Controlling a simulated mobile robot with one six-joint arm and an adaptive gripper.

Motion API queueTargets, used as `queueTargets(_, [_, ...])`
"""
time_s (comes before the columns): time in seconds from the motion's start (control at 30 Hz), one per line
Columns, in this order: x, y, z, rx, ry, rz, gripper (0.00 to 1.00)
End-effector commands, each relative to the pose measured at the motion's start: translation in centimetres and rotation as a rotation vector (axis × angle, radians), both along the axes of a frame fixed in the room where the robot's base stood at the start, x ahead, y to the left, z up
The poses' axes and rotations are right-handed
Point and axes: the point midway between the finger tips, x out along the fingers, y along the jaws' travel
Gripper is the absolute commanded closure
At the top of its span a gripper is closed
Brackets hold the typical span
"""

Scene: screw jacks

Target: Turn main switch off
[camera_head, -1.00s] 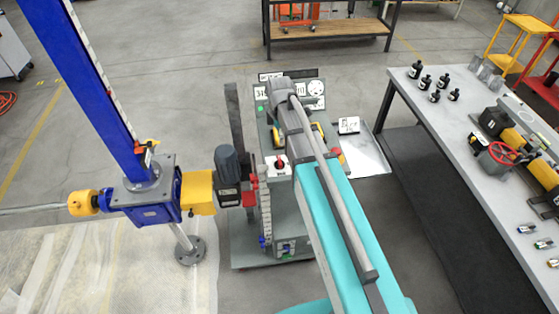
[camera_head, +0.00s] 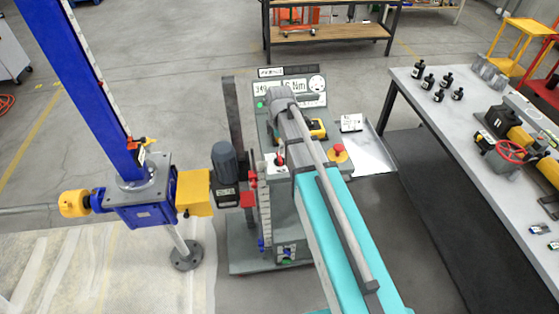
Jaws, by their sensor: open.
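The control panel (camera_head: 267,118) of the grey test stand is in the middle of the head view. A small red switch handle on a white plate (camera_head: 280,160) sits on its left side, just left of my arm; I take this to be the main switch. The exact angle of its handle is too small to read. My teal and grey arm reaches up across the panel, its grey wrist over the panel's upper part. My gripper's fingers cannot be made out and seem hidden behind the wrist.
A red mushroom button (camera_head: 338,152) on a yellow base is right of my arm. A blue screw jack (camera_head: 140,202) with a dark motor (camera_head: 225,162) stands left. A workbench (camera_head: 450,125) with bottles is right. The floor behind the stand is open.

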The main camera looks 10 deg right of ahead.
Motion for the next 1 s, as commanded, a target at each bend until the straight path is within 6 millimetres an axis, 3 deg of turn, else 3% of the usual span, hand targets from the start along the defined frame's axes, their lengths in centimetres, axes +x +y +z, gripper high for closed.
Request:
queueTargets(0.6, [0.0,0.0,-5.1,0.000,0.000,0.000,0.00])
queueTargets(1.0, [0.0,0.0,-6.5,0.000,0.000,0.000,0.00])
